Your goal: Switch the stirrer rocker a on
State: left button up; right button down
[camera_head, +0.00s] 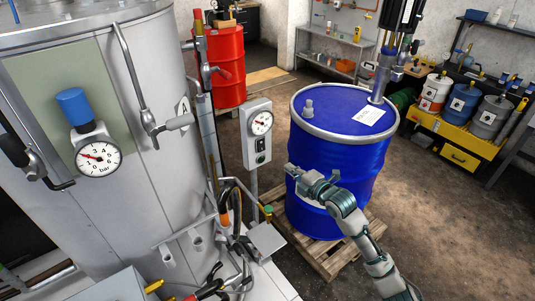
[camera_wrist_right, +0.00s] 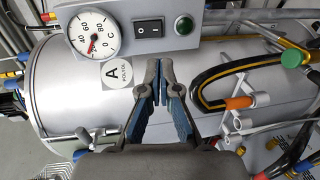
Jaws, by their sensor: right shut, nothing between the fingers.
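A grey control box (camera_head: 257,135) stands on a post between the steel vessel and the blue drum. It carries a round dial, a black rocker switch (camera_head: 261,144) and a green button below it. In the right wrist view the rocker (camera_wrist_right: 149,30) shows "I" and "O" marks, between the dial (camera_wrist_right: 94,34) and the green button (camera_wrist_right: 183,26). My right gripper (camera_head: 291,172) is right of and below the box, apart from it. In the wrist view the gripper (camera_wrist_right: 160,68) is shut and empty, its tips just below the rocker in the picture. My left gripper is not in view.
The steel vessel (camera_head: 150,190) fills the left. The blue drum (camera_head: 335,150) stands on a pallet (camera_head: 325,262) behind my right arm. Valves and hoses with orange and green handles (camera_wrist_right: 239,103) lie right of the gripper. A round "A" label (camera_wrist_right: 117,73) is on the vessel.

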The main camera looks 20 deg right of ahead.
aim_at(263, 150)
jog(key=x, duration=1.2)
jog(key=shift+w+a+p, duration=0.1)
jog(key=shift+a+p, duration=0.15)
jog(key=shift+p, duration=0.15)
jog(key=shift+w, duration=0.4)
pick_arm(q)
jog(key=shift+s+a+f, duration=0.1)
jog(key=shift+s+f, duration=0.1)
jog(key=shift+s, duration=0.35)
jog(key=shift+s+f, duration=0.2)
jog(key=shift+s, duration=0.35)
pick_arm(e)
jog(key=shift+a, duration=0.1)
jog(key=shift+f, duration=0.1)
jog(key=shift+w+f+t+b, duration=0.2)
jog(key=shift+f+t+b, duration=0.1)
jog(key=shift+b, duration=0.9)
jog(key=shift+w+r, duration=0.1)
jog(key=shift+r, duration=0.15)
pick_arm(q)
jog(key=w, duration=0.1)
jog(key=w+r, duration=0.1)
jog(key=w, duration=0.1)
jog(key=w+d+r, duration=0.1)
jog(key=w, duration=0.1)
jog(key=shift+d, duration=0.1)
pick_arm(e)
jog(key=shift+a, duration=0.1)
